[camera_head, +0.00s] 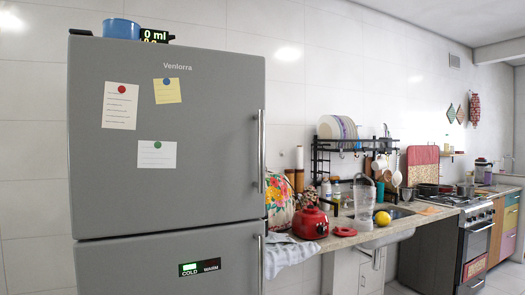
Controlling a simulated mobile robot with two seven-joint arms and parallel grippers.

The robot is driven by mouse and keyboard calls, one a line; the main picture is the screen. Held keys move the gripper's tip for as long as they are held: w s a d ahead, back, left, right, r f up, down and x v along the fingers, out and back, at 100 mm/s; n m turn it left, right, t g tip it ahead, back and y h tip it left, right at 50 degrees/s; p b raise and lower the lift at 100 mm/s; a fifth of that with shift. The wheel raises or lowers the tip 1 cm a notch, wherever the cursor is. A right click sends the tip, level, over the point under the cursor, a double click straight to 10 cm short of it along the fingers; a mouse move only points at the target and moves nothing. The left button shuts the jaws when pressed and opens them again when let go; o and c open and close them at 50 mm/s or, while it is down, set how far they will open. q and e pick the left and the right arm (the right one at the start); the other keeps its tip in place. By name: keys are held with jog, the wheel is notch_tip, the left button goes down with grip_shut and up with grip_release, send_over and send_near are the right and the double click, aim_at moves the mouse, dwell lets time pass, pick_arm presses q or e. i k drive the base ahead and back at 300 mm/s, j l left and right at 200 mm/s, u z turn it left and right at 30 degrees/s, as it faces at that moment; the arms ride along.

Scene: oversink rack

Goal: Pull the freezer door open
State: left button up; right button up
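A grey fridge-freezer stands at the left. Its upper door (200,150) is closed and has notes held by magnets. A vertical silver handle (261,150) runs along the right edge of this upper door. The lower door (130,265) is also closed and has a small display reading COLD and WARM. Its own handle (261,268) shows at its right edge and runs out of the bottom of the picture. The picture does not tell which door is the freezer. Neither of my grippers is in view.
A counter (345,240) right of the fridge holds a red appliance (310,222), a clear jug (363,205) and a yellow fruit (382,218). A dish rack (350,145) stands over the sink. A stove (470,250) is farther right. A blue pot (121,28) sits atop the fridge.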

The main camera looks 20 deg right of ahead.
aim_at(161, 137)
jog(key=i+l, duration=0.15)
jog(key=l, duration=0.2)
jog(key=i+l+u, duration=0.1)
jog(key=l, duration=0.25)
jog(key=i+l, duration=0.25)
jog(key=l, duration=0.15)
jog(key=i+l+u, duration=0.1)
jog(key=l, duration=0.25)
jog(key=i, duration=0.05)
